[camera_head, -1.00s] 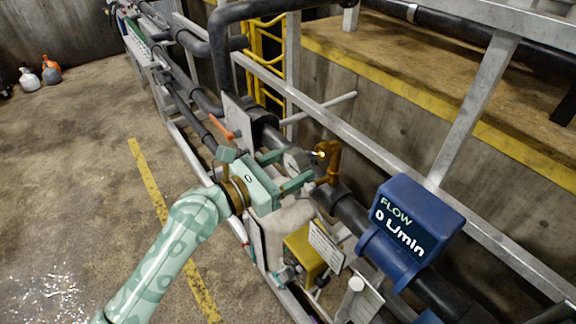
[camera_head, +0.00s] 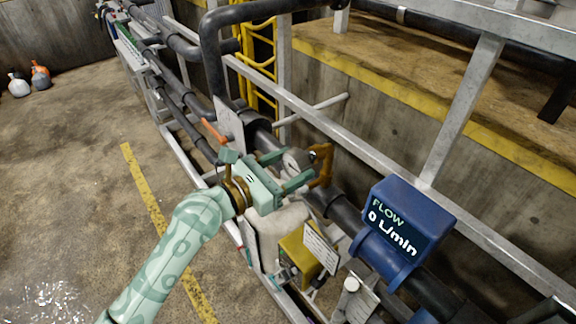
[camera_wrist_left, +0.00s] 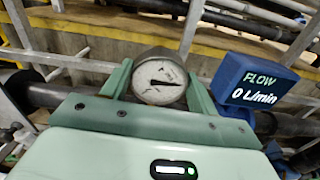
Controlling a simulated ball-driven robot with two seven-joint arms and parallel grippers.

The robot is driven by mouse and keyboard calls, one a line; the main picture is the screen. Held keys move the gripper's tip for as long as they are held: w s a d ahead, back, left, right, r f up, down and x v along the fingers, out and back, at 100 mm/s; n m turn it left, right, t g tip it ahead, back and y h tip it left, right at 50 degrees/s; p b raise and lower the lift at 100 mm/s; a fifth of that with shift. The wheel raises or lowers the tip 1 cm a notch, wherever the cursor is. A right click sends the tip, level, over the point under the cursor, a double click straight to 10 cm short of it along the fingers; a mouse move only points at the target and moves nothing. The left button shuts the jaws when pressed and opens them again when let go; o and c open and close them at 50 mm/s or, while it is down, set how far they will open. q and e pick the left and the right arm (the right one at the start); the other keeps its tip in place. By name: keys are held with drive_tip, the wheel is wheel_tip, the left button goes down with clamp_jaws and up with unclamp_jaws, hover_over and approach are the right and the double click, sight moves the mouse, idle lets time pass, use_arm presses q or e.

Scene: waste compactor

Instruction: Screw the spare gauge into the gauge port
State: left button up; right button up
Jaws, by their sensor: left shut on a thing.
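My left gripper (camera_head: 289,172) is shut on a round gauge (camera_head: 296,160) with a pale dial. The gauge also shows in the left wrist view (camera_wrist_left: 159,78), between the two green fingers, its dial facing the camera and its black needle lying nearly level. In the head view the gauge is right by a brass-coloured bent pipe (camera_head: 324,166) that rises from the dark pipe. The gauge's stem and the gauge port are hidden behind the gauge and the fingers, so I cannot tell whether they touch. My right gripper is not in view.
A blue flow meter (camera_head: 408,226) reading 0 L/min sits on the dark pipe to the right. A yellow box (camera_head: 301,254) with a white label is below the gripper. An orange lever (camera_head: 213,131) and a grey rail (camera_head: 340,138) are close by. The floor at left is open.

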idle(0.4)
use_arm(q)
drive_tip(key=shift+p, duration=0.4)
drive_tip(key=shift+p, duration=0.3)
idle(0.3)
drive_tip(key=shift+w+d, duration=0.1)
drive_tip(key=shift+d, duration=0.05)
idle(0.4)
drive_tip(key=shift+o, duration=0.9)
drive_tip(key=shift+c, duration=0.4)
drive_tip(key=m, duration=0.4)
drive_tip(key=shift+b, duration=0.35)
drive_tip(key=shift+m, duration=0.7)
